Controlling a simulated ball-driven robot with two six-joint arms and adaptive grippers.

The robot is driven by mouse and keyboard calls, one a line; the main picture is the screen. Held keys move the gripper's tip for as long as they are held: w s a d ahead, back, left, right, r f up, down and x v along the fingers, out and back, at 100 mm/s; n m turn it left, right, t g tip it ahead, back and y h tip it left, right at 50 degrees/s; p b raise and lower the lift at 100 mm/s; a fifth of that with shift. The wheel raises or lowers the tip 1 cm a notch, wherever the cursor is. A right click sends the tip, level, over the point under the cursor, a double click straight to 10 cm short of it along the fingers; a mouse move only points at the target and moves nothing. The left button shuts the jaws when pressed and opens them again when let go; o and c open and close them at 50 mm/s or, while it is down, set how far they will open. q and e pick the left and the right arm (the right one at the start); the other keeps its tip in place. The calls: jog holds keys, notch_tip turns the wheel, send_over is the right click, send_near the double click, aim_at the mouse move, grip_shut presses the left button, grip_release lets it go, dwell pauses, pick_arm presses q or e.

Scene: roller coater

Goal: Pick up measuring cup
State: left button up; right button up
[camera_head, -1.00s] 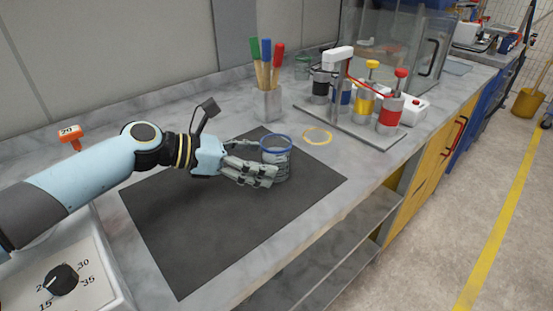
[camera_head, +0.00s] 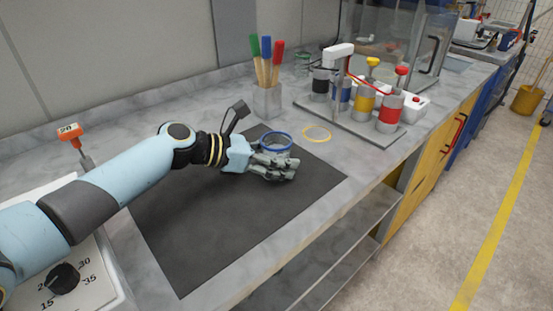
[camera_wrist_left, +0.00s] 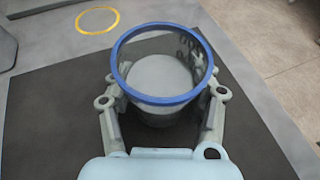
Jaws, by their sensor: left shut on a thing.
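The measuring cup (camera_head: 277,141) is clear with a blue rim and stands upright at the far right part of the black mat (camera_head: 230,230). In the left wrist view the cup (camera_wrist_left: 163,62) shows its open top and dark markings on its wall. My left gripper (camera_head: 275,165) is shut on the cup, with fingers on both sides of it; these fingers also show in the left wrist view (camera_wrist_left: 162,108). The cup's lower part is hidden behind the fingers in the head view. My right gripper is not in view.
A yellow ring (camera_head: 317,133) lies on the counter beyond the cup. A metal holder (camera_head: 267,101) with coloured-handled brushes stands behind. A rack plate (camera_head: 365,131) with paint containers is at back right. The near part of the mat is clear.

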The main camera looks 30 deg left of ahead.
aim_at(288, 142)
pick_arm(q)
jog(key=c, duration=0.6)
jog(key=shift+o, duration=0.2)
jog(key=shift+r, duration=0.1)
jog(key=shift+r, duration=0.65)
notch_tip(288, 142, up, 3)
jog(key=shift+f+p, duration=0.1)
jog(key=shift+p, duration=0.4)
jog(key=s+d+r+p, duration=0.2)
jog(key=s+d+r, duration=0.2)
jog(key=d, duration=0.7)
jog(key=shift+r, duration=1.35)
